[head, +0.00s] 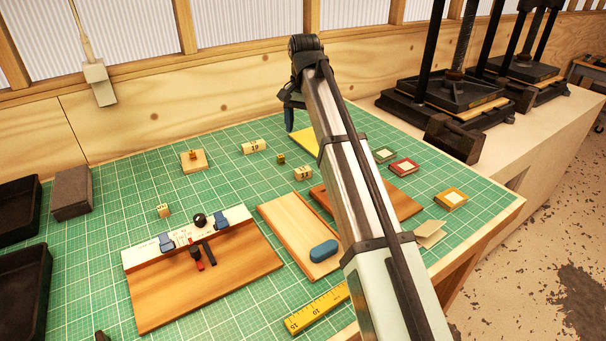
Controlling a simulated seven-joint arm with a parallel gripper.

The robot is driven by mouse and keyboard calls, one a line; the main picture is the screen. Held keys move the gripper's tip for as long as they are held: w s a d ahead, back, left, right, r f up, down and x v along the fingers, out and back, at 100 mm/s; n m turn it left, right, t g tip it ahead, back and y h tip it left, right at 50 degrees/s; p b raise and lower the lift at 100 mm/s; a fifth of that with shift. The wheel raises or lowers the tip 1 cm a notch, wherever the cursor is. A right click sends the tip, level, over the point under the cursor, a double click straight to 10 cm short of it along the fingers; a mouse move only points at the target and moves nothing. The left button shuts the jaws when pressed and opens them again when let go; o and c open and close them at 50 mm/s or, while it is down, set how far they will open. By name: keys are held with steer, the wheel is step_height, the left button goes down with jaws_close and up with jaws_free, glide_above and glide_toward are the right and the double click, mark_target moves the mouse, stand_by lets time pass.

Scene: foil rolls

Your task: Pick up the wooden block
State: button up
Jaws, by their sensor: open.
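Several small wooden blocks lie on the green cutting mat (95,232). A longer pale block (254,146) with dark number marks lies near the back. A pale wooden cube (302,173) sits in front of it to the right, and a smaller darker cube (281,157) lies between them. Another pale cube (163,210) is at the left, behind the wooden board. I cannot tell which one the task names. My gripper (289,120) is open above the back of the mat, right of the longer block and apart from it. Only one finger shows clearly; the arm hides part of the mat.
A wooden board with a white strip and clips (205,285), a plank (285,225) bearing a blue oval piece (324,251), and a yellow ruler (316,308) occupy the front. Black trays (22,270) stand left, black presses (450,95) back right. Mat space between the blocks is clear.

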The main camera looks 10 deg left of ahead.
steer(key=n, duration=1)
glide_above(303, 169)
steer(key=f, duration=0.7)
steer(key=shift+s+d+f, duration=0.2)
steer(key=shift+s+f, duration=0.05)
steer(key=shift+f, duration=0.15)
steer(key=shift+w+a+f, duration=0.1)
steer(key=shift+f, duration=1.45)
steer(key=shift+w+a+f, duration=0.1)
steer(key=shift+f, duration=1.4)
steer(key=c, duration=1.1)
steer(key=shift+r, duration=0.15)
